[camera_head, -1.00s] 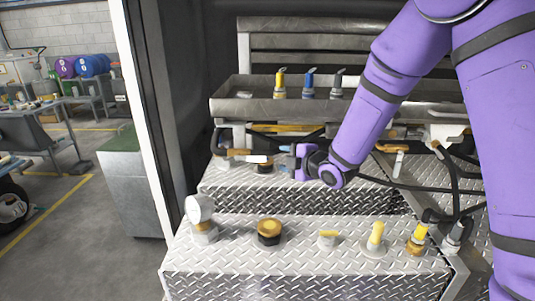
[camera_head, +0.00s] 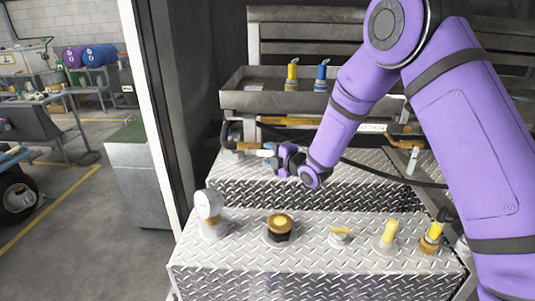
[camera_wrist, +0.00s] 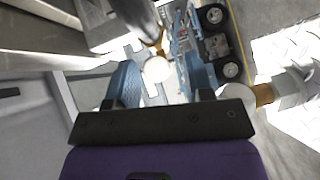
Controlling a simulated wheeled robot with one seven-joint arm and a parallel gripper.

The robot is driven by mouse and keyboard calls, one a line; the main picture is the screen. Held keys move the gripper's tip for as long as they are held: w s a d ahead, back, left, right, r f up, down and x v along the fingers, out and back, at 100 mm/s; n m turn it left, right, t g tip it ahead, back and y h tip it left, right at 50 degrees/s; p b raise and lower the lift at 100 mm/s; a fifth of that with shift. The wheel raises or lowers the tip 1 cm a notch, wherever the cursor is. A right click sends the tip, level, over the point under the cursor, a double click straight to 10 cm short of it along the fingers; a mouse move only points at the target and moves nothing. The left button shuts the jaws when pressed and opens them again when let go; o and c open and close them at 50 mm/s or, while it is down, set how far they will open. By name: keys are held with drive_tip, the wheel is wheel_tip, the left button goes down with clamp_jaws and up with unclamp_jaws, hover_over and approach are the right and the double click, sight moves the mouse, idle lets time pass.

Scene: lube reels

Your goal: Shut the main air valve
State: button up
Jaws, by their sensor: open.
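My gripper (camera_head: 268,158) is over the rear tread-plate deck, with its fingers pointing left. In the wrist view its two blue-grey fingers (camera_wrist: 162,78) are apart. A pale round knob on a brass-coloured stem (camera_wrist: 157,69) shows between them; I cannot tell how deep it sits. A fitting with an orange handle (camera_head: 247,146) is just left of the fingertips, by a black hose elbow. Another orange lever (camera_head: 404,143) is at the right rear. No readable label shows which one is the main air valve. My gripper hides part of the rear deck.
A grey tray (camera_head: 265,101) behind holds yellow and blue nozzles. A white post (camera_head: 152,110) stands left. A black hose (camera_head: 380,174) crosses the rear deck.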

drive_tip(key=shift+x, duration=0.85)
clamp_jaws()
